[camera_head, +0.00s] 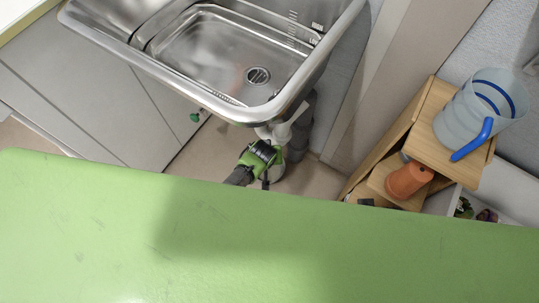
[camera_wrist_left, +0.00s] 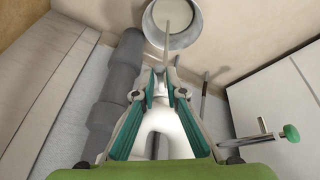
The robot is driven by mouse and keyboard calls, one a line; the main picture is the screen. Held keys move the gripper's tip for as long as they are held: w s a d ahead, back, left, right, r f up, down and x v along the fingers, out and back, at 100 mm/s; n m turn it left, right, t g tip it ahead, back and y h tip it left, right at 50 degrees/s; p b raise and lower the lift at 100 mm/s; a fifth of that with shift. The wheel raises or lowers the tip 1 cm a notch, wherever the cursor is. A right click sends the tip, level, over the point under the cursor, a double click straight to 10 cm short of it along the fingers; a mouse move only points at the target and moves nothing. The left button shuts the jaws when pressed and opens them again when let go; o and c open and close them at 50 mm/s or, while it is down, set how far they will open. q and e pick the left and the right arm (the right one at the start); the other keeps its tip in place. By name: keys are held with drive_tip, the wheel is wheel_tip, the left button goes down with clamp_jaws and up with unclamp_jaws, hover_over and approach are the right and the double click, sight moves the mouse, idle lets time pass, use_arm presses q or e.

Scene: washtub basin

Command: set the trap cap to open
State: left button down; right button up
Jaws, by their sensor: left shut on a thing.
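My left gripper (camera_head: 264,163) is low under the steel sink. The white trap pipe (camera_head: 277,132) comes down just above it. In the left wrist view the green-lined fingers of the left gripper (camera_wrist_left: 161,92) are closed in around a small pale part at the lower end of the forked white trap (camera_wrist_left: 170,125). I take this part to be the trap cap; the fingers hide most of it, and its turn cannot be read. A thin grey pointed shape (camera_wrist_left: 166,45) extends beyond the fingertips. My right gripper is in neither view.
A white bucket (camera_wrist_left: 197,40) with pale content stands beyond the fingertips. A thick grey pipe (camera_wrist_left: 124,75) runs close beside the gripper. A valve with a green knob (camera_wrist_left: 291,132) sticks out opposite. The sink basin (camera_head: 225,60) is overhead; a wooden shelf (camera_head: 425,125) stands right.

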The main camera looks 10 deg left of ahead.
use_arm(q)
drive_tip(key=shift+d, duration=0.1)
idle(0.3)
drive_tip(key=c, duration=2)
unclamp_jaws()
drive_tip(key=shift+c, duration=0.2)
drive_tip(key=shift+r, duration=0.1)
drive_tip(key=v, duration=1.1)
drive_tip(key=shift+s+r, duration=0.2)
drive_tip(key=shift+r, duration=0.15)
